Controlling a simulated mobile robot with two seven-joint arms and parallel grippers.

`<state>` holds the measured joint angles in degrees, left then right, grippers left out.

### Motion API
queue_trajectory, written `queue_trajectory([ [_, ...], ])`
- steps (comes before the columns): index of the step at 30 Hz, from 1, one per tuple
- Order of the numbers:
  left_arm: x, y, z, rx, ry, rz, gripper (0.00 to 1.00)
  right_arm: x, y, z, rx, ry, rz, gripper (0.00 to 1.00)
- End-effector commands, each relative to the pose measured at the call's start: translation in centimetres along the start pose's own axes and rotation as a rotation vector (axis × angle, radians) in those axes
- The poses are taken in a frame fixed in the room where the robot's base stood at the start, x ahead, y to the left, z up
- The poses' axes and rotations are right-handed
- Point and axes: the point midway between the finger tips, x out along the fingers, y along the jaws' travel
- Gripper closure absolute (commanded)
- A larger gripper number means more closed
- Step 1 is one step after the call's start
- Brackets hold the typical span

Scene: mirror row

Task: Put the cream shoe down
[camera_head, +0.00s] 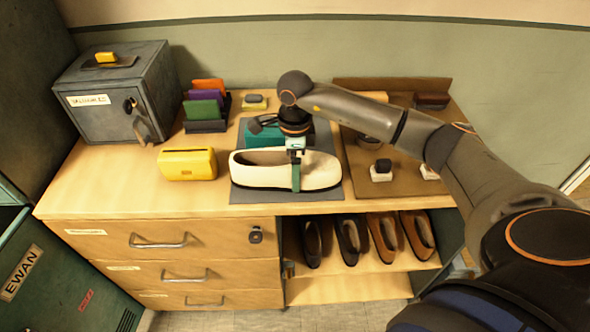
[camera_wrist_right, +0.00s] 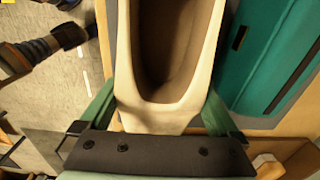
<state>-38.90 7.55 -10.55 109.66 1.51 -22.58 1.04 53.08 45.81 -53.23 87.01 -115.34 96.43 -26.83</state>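The cream shoe (camera_head: 250,175) is upright, lengthwise across the grey mat (camera_head: 255,196) on the bench top. I cannot tell whether its sole touches the mat or is just above it. My right gripper (camera_head: 295,165) comes from above, with one green finger against the near side of the shoe. In the right wrist view the two fingers press on both sides of the cream shoe (camera_wrist_right: 136,60), near one end. The far finger is hidden behind the shoe in the head view. My left gripper is not in view.
A teal box (camera_head: 264,135) stands right behind the shoe. A yellow box (camera_head: 187,164) is to its left, with a card rack (camera_head: 205,127) and grey metal box (camera_head: 118,85) beyond. A brown tray (camera_head: 362,185) lies right. Dark and brown shoes fill the shelf below.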

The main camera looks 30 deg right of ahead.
Motion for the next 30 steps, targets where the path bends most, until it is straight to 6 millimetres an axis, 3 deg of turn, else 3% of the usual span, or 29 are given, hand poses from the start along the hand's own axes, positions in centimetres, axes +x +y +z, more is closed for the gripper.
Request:
queue_trajectory([
  [2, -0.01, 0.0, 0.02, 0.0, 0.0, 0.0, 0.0, -0.03, -0.01, 0.0, 0.0, 0.0, 0.0, 0.14],
  [23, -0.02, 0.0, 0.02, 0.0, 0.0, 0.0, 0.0, -0.11, -0.02, 0.0, 0.0, -0.001, 0.0, 0.92],
  [30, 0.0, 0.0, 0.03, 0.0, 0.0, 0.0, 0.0, -0.24, -0.07, 0.03, 0.0, -0.002, -0.002, 0.92],
])
